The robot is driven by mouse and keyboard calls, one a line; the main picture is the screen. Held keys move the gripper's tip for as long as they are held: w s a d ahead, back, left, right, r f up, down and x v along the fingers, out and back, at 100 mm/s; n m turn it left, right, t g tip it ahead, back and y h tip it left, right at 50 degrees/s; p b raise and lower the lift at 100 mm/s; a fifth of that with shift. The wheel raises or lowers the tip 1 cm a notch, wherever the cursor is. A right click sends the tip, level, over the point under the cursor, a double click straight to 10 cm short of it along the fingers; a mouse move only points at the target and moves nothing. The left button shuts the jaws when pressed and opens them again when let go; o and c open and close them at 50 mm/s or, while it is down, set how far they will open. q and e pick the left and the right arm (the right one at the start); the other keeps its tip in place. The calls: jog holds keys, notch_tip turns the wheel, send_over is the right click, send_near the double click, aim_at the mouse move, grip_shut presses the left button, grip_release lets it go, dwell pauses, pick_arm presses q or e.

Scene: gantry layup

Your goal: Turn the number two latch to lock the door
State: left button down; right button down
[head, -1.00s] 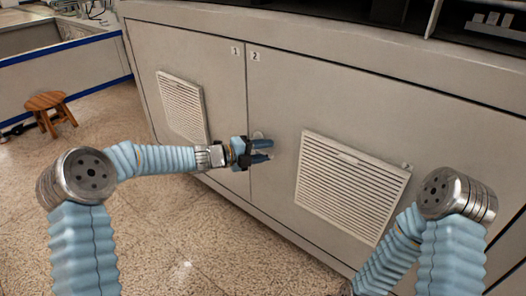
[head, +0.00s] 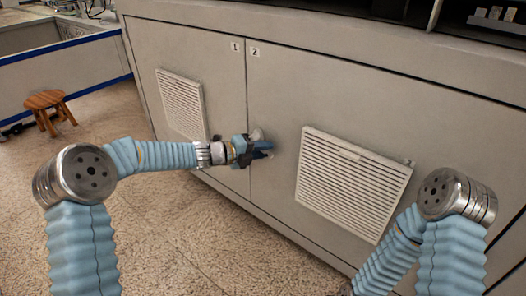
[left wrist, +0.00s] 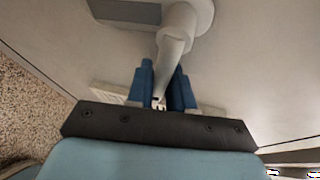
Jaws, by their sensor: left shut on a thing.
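The number two door (head: 330,105) is the grey panel right of the seam, with a small "2" label (head: 254,52) at its upper left corner. Its latch (head: 257,134) sits near the seam, mostly hidden behind my gripper in the head view. In the left wrist view the latch (left wrist: 178,38) is a pale grey handle on a round base. My left gripper (head: 262,148) is at the latch; in the left wrist view its blue fingers (left wrist: 161,85) are shut on the handle's lower end. My right gripper is out of view; only my right arm shows.
The number one door (head: 205,65) with a vent is left of the seam. A white vented panel (head: 352,185) stands out on door two, right of the gripper. A wooden stool (head: 47,108) stands far left. The floor before the cabinet is clear.

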pick_arm(q)
jog(key=f+m+y+b, duration=0.1)
jog(key=m+b, duration=0.1)
jog(key=shift+w+a+f+m+y+b, duration=0.15)
jog(key=shift+f+m+y+b, duration=0.15)
jog(key=shift+f+y+b, duration=0.1)
jog(key=shift+w+a+f+m+t+y+b, duration=0.1)
jog(key=shift+a+f+m+t+y+b, duration=0.1)
jog(key=shift+m+t+y+b, duration=0.35)
jog(key=c, duration=1.1)
grip_release()
jog(key=shift+a, duration=0.15)
